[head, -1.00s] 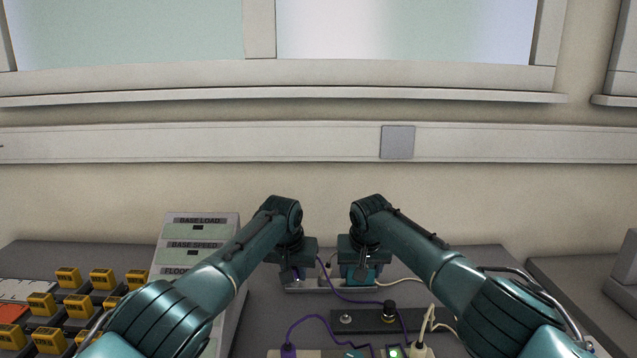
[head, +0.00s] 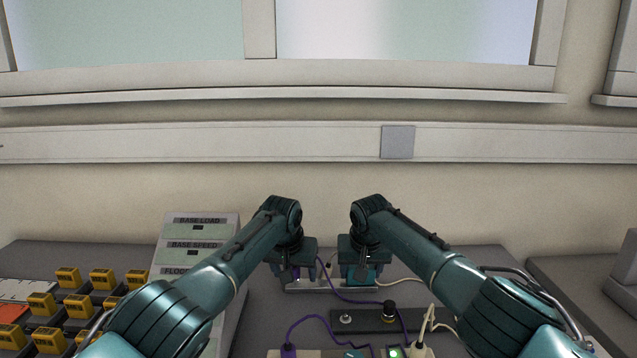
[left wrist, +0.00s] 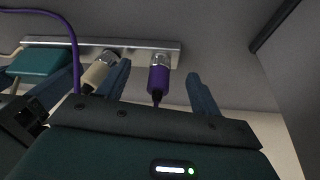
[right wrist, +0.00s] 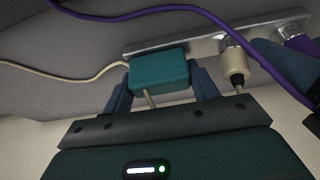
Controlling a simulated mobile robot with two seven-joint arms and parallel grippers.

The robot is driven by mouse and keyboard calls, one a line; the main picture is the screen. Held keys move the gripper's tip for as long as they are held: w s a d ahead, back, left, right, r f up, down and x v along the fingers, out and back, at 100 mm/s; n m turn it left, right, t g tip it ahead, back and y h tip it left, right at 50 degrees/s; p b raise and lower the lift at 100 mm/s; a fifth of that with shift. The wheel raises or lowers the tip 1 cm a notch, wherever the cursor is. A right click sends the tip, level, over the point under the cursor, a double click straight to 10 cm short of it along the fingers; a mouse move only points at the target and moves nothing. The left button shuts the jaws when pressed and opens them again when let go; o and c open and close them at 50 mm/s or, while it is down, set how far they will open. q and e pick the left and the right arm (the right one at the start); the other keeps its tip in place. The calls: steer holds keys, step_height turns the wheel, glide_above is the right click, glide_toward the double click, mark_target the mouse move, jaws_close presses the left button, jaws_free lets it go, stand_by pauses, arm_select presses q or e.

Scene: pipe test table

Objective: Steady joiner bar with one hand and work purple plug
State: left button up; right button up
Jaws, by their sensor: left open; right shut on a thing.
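The silver joiner bar (left wrist: 135,48) lies on the grey table and shows in the right wrist view (right wrist: 195,43). The purple plug (left wrist: 158,80) meets the bar at a silver collar near its end, with a cable at its back. My left gripper (left wrist: 161,84) is open, with one finger on each side of the plug and gaps visible. My right gripper (right wrist: 160,85) is shut on a teal block (right wrist: 158,70) at the bar's other end. In the head view, my left gripper (head: 293,275) and right gripper (head: 359,277) largely hide the bar.
A cream plug (right wrist: 235,65) sits on the bar between my grippers, close to a left finger. Purple and cream cables loop nearby. A grey label panel (head: 195,245) and several yellow blocks (head: 102,279) stand left.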

arm_select(q)
steer(key=o, duration=0.4)
steer(key=shift+o, duration=0.2)
steer(key=shift+d, duration=0.1)
steer(key=shift+r, duration=0.1)
steer(key=shift+s+d+r, duration=0.1)
steer(key=shift+r, duration=0.05)
steer(key=v, duration=1.1)
steer(key=shift+a+r, duration=0.25)
steer(key=shift+a, duration=0.1)
